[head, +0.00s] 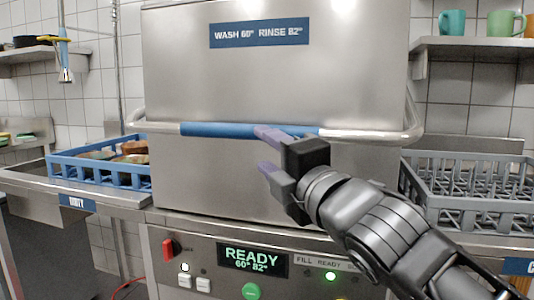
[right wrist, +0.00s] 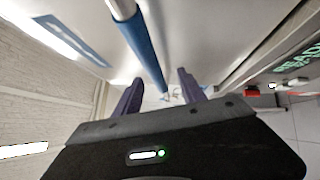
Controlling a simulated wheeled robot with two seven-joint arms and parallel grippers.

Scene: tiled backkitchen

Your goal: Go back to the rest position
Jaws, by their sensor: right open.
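My right gripper (head: 262,150) is in front of the steel dishwasher hood (head: 270,80), close to the blue grip of its bar handle (head: 215,130). Its purple fingers are apart with nothing between them. In the right wrist view the fingers (right wrist: 158,92) are spread and the blue handle (right wrist: 140,45) shows just beyond them; I cannot tell whether they touch it. The hood is down on the machine, and the panel display (head: 252,259) reads READY 60° 82°. My left gripper is not in view.
A blue rack (head: 100,172) with dishes stands on the left counter. A grey rack (head: 470,190) with prongs stands on the right counter. Cups (head: 500,23) sit on a shelf (head: 470,43) at upper right. A spray tap (head: 64,65) hangs at upper left.

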